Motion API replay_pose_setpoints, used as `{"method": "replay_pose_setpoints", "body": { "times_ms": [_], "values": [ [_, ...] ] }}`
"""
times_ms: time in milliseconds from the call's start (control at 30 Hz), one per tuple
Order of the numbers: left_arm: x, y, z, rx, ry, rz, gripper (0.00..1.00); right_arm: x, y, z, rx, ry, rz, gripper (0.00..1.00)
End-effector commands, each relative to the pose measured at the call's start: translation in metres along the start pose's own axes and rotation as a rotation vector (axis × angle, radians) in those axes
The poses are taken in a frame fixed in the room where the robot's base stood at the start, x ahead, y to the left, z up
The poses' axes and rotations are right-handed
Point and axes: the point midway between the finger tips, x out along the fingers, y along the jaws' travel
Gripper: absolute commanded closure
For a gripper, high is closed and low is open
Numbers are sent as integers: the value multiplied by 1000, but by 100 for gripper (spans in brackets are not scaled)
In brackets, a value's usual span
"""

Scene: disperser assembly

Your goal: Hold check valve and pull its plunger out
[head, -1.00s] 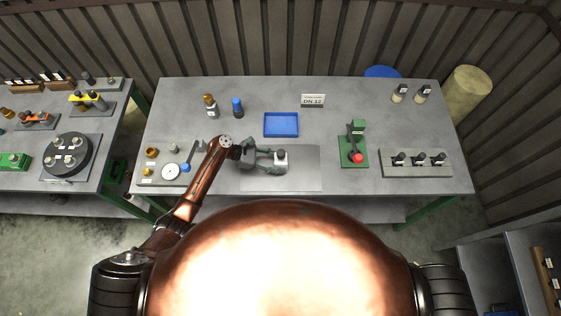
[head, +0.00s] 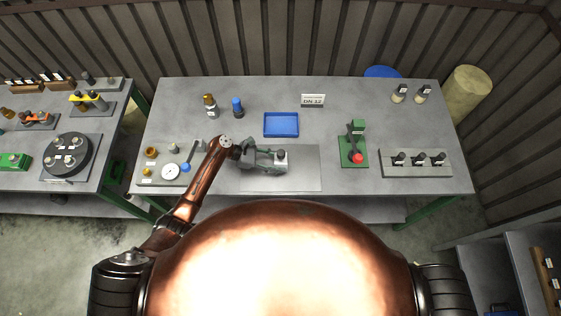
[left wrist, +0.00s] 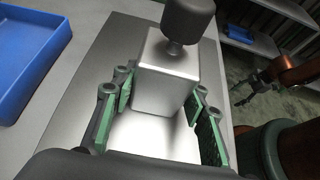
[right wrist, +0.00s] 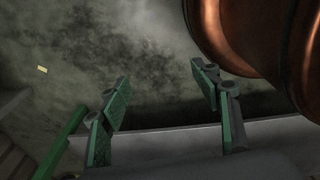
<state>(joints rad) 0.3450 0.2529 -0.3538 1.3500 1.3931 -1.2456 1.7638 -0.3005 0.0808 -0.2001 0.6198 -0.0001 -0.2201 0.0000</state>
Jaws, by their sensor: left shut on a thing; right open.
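The check valve is a pale metal block (head: 282,163) with a dark round knob, its plunger, on top (head: 281,154). It stands upright on the grey mat. In the left wrist view the block (left wrist: 163,75) lies between the green finger pads and the plunger knob (left wrist: 187,18) rises above it on a short neck. My left gripper (head: 273,161) is shut on the block from the left, below the knob. My right gripper (right wrist: 163,80) is open and empty, over the floor in front of the table edge; in the head view it is hidden.
A blue tray (head: 281,124) stands behind the mat (head: 305,170). A green fixture with a red knob (head: 358,158) and a rack of dark-topped parts (head: 415,163) are to the right. A board with a white dial (head: 170,172) lies left, near my left arm. The mat's right part is clear.

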Motion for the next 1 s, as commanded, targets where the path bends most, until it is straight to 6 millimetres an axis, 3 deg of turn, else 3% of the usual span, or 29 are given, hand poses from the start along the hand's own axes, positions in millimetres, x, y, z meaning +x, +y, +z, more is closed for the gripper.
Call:
{"method": "replay_pose_setpoints", "body": {
  "times_ms": [300,367,467,567,667,733,800,900,1000],
  "values": [
    [0,0,0,0,1,0,100,0,1,0,-1,0,1,43],
    [0,0,0,0,1,0,100,0,2,-2,-4,3,2,47],
    [0,0,0,0,1,0,100,-2,5,-20,-45,38,5,54],
    [0,0,0,0,1,0,100,-9,8,-62,-150,123,11,59],
    [0,0,0,0,1,0,100,-28,2,-130,-327,264,20,59],
    [0,0,0,0,1,0,100,-51,-14,-181,-479,383,27,59],
    [0,0,0,0,1,0,100,-79,-38,-228,-631,505,32,59],
    [0,0,0,0,1,0,100,-128,-83,-281,-838,683,37,59],
    [0,0,-1,0,1,0,100,-184,-137,-316,-1022,863,40,59]
  ]
}}
